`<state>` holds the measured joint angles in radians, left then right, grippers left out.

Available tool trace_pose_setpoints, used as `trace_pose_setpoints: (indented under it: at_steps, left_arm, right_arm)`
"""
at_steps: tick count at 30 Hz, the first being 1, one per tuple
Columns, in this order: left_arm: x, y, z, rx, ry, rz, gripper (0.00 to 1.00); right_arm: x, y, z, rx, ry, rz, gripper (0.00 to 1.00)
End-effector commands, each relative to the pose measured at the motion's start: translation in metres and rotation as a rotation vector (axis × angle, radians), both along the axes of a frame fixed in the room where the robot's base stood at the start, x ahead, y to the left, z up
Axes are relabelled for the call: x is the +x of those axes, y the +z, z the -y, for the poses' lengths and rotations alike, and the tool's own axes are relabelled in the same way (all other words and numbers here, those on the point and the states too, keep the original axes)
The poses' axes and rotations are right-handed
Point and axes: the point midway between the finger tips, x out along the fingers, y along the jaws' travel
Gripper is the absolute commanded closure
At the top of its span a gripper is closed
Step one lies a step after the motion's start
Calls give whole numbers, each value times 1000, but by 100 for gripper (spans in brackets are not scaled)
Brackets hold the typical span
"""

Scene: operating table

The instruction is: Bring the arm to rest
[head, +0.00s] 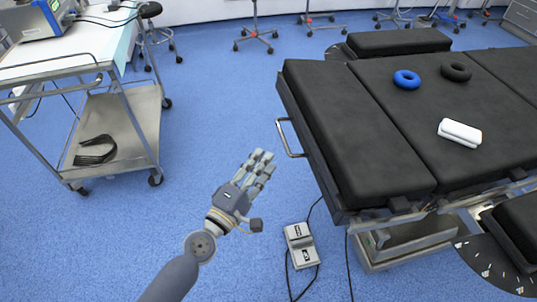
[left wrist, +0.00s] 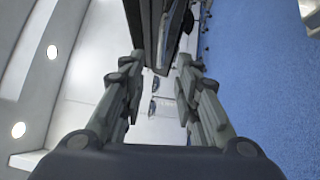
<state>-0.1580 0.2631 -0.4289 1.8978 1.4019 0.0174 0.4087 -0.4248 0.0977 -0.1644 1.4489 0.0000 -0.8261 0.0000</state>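My left arm comes in from the bottom left of the head view. Its left gripper (head: 261,166) hangs over the blue floor, left of the operating table (head: 350,130) and apart from it. In the left wrist view the two fingers of the left gripper (left wrist: 160,65) stand apart with nothing between them. Beyond them that view shows a dark edge, pale surfaces and blue floor. My right gripper is in neither view.
A blue ring (head: 406,79), a black ring (head: 456,72) and a white object (head: 459,133) lie on the black table pads. A side rail (head: 286,138) juts toward my gripper. A foot pedal (head: 300,246) with cables lies on the floor. A metal cart (head: 130,120) stands left.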

Motion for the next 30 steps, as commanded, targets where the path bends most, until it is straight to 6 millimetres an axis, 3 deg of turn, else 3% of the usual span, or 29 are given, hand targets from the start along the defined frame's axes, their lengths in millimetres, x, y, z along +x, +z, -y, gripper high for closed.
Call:
trace_pose_setpoints:
  at_steps: [23, 26, 29, 30]
  left_arm:
    - [-8, -3, -4, 10, -2, -2, 70]
    - [-11, -21, -2, 90, -15, -3, 70]
    - [-20, -62, 0, 272, -54, -15, 70]
    - [-26, -85, 1, 370, -80, -25, 70]
  right_arm:
    - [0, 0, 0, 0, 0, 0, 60]
    - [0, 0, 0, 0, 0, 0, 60]
    - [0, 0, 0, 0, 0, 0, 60]
    - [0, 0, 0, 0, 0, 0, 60]
